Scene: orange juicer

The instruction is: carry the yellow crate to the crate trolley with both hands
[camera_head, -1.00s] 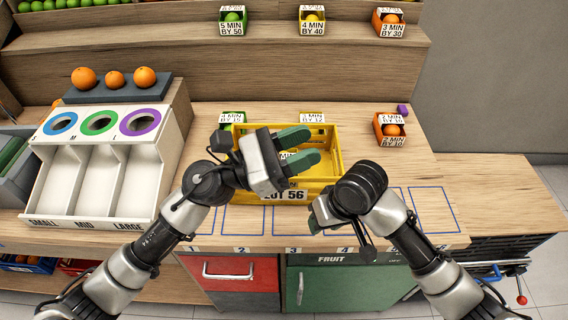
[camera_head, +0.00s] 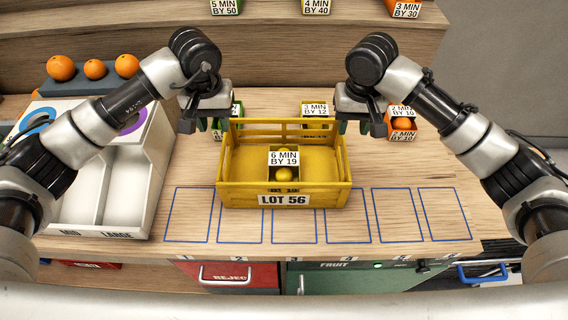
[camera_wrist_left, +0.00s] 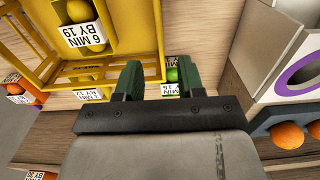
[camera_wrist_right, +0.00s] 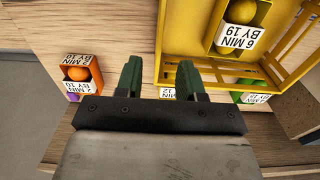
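The yellow crate (camera_head: 235,195) labelled LOT 56 stands upright on the wooden counter. A small box marked 6 MIN BY 19 (camera_head: 284,158) with yellow fruit sits inside it. My left gripper (camera_head: 206,126) is above the counter near the crate's back left corner. In the left wrist view its green fingers (camera_wrist_left: 152,80) are apart with nothing between them, beside the crate wall. My right gripper (camera_head: 364,126) is near the back right corner. In the right wrist view its fingers (camera_wrist_right: 160,75) are apart and empty, beside the crate. No crate trolley is recognisable.
A white sorting chute (camera_head: 126,180) stands left of the crate. Small fruit boxes stand behind it, with an orange one (camera_head: 402,124) at the right. Blue outlined squares (camera_head: 400,215) mark clear counter in front. Red (camera_head: 235,275) and green drawers are below the counter.

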